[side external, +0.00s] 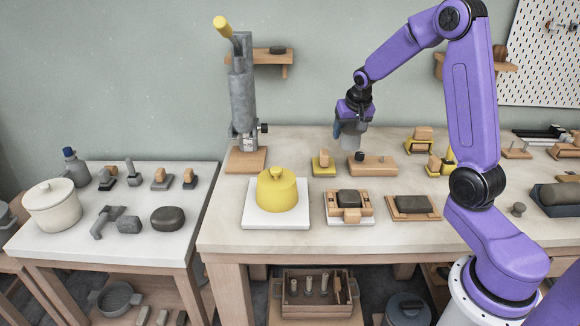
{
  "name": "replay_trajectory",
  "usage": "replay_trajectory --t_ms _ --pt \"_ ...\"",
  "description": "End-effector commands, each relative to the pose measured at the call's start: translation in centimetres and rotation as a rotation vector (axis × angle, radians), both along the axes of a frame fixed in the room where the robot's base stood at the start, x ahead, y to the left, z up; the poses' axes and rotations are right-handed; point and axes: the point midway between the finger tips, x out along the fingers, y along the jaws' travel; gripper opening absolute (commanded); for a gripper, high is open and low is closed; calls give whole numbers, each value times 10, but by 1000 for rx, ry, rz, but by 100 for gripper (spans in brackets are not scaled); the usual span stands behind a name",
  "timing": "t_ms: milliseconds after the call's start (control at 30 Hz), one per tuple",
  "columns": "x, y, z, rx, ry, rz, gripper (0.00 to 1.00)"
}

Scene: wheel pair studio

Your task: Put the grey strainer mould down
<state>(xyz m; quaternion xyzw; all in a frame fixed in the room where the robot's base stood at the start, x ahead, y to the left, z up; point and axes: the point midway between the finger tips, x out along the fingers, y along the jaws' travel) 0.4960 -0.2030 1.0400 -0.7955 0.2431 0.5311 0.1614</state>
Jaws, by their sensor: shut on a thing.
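My gripper (356,148) points down above the middle of the right-hand table, its fingers close together. A small dark grey piece (359,156), which looks like the grey strainer mould, shows at the fingertips and is gripped there. It is at the left end of a low wooden block (373,167). I cannot tell whether the piece touches the block or is just above it. The fingers hide its upper part. A small peg (380,157) stands on the block to the right of the piece.
A yellow lidded pot (277,190) on a white slab stands front left of the block. A yellow-based wooden holder (323,164) is close on the left. Wooden trays with dark blocks (413,206) lie in front. A tall grey press (242,95) stands at the back left.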

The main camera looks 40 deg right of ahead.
Motion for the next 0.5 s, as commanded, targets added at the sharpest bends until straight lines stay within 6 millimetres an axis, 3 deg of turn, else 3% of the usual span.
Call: replay_trajectory --t_ms 33,200,333,500 --pt "9 23 6 -1 -5 39 14" --pt "24 81 17 0 -5 133 14" --pt "29 109 22 1 -4 178 14" --pt "35 123 22 2 -2 200 14"
